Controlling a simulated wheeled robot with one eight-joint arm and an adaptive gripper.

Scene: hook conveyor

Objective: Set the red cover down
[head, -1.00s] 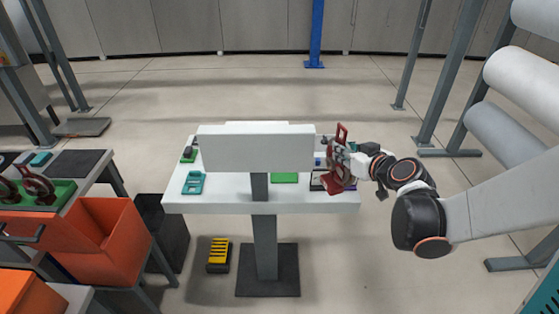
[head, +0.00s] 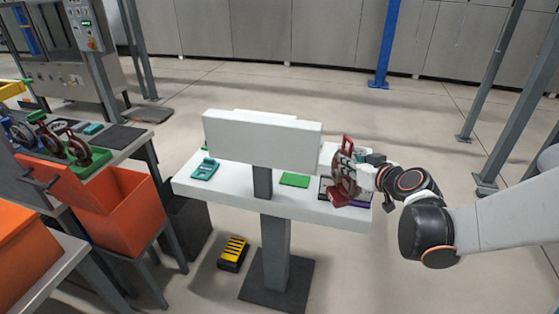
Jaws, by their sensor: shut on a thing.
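The red cover (head: 344,178) is a dark red, roughly round piece with an upright loop handle on top and a flat red lower part. It is at the right end of the white table (head: 335,219). My gripper (head: 359,176) comes from the right and is shut on the red cover. The cover hides most of the fingers. Whether the cover touches the table or hangs just above it, I cannot tell.
A white panel on a post (head: 262,139) stands in front of the white table and hides part of its top. A green pad (head: 295,180) and a teal part (head: 205,169) lie on the table. At left are orange bins (head: 114,214) and a bench with red-handled parts (head: 79,147). A yellow-black block (head: 233,253) is on the floor.

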